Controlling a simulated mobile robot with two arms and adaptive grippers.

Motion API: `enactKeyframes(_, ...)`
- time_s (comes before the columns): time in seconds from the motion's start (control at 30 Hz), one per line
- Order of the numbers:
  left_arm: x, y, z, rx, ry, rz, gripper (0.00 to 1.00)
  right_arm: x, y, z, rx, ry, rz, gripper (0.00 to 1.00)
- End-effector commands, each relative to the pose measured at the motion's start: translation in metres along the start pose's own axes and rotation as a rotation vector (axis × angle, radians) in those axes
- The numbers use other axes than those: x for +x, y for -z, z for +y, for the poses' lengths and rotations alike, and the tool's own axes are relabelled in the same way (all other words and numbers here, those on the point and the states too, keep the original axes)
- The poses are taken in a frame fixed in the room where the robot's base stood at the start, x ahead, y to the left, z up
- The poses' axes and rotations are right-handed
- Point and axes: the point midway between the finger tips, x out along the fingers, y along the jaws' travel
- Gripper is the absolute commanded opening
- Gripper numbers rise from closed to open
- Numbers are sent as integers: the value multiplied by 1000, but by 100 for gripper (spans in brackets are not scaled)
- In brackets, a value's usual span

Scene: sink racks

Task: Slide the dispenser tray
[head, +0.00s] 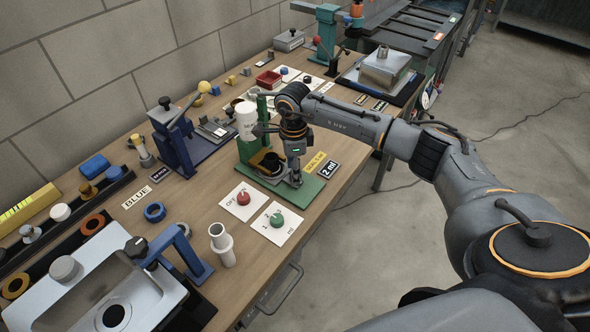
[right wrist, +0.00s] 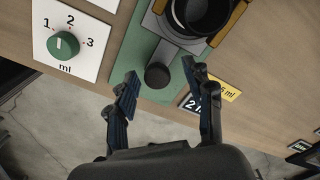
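The dispenser stands on a green base (head: 311,188) near the table's front edge, with a white bottle (head: 246,121) high on it. Its grey tray (right wrist: 151,25) lies on the base and carries a black cup (right wrist: 199,14) between orange-brown side pieces. A round black knob (right wrist: 158,76) sits at the tray's near end. My right gripper (head: 294,180) points down at this end. In the right wrist view its fingers (right wrist: 160,77) are spread on either side of the knob, with gaps visible, so it is open and empty. My left gripper is not in view.
Dial cards with a red knob (head: 243,198) and a green knob (head: 277,221) lie left of the base. A yellow label (head: 314,162) and a "2 ml" card (head: 328,169) lie right of it. A blue press (head: 174,140) stands behind left; a white pipe piece (head: 222,247) stands in front.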

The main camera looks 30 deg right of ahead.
Motion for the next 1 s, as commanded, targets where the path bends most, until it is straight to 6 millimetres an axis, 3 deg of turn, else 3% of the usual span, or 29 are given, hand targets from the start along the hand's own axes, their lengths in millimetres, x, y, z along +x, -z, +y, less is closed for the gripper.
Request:
enactKeyframes(0.27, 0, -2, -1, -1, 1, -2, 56, -5, 0, 0, 0, -1, 2, 52)
enactKeyframes(0.37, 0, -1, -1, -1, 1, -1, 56, -18, 0, -1, 0, 1, 1, 52)
enactKeyframes(0.7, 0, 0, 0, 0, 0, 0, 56, -88, -1, -1, -2, 2, 0, 52)
enactKeyframes(1.0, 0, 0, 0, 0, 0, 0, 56, -118, -1, -1, -1, -2, 1, 52)
